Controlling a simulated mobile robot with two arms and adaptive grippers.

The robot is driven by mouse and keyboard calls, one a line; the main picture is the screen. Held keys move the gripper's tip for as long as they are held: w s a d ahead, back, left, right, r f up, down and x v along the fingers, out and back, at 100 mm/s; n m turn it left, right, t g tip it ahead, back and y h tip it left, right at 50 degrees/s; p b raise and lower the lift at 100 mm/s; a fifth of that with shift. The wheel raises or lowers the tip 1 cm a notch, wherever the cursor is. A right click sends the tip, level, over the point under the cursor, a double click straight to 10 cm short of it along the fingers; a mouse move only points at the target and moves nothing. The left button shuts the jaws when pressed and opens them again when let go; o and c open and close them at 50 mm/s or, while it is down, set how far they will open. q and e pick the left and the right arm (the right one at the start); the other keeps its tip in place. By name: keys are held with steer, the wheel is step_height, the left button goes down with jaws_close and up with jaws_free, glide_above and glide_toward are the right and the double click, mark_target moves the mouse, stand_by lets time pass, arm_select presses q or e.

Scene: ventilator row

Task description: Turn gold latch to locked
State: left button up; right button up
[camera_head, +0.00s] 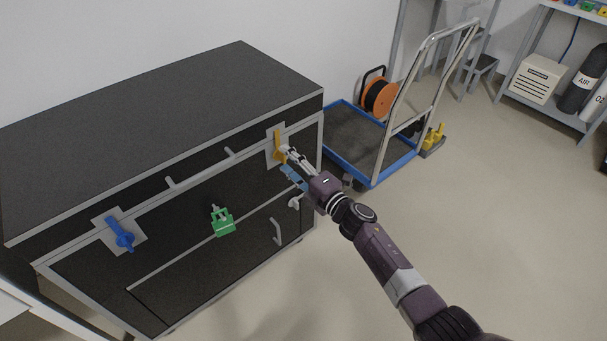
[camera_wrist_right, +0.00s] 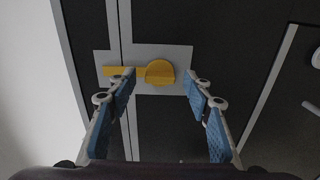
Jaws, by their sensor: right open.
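The gold latch (camera_head: 278,147) sits on a light grey plate at the right end of the black case's front. In the right wrist view the gold latch (camera_wrist_right: 159,73) shows a round knob with a flat bar reaching left across the panel seam. My right gripper (camera_head: 287,154) is at the latch in the head view, covering part of it. In the right wrist view my right gripper (camera_wrist_right: 160,88) is open, with its blue-padded fingers on either side of the knob. The left finger overlaps the bar in the picture; I cannot tell whether it touches. My left gripper is not in view.
A blue latch (camera_head: 121,236) is at the case's left end, and a green latch (camera_head: 222,221) is on the lower front. A blue-edged trolley (camera_head: 356,140) with an orange cable reel (camera_head: 380,98) stands right of the case. The floor at front right is clear.

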steer(key=v, duration=1.1)
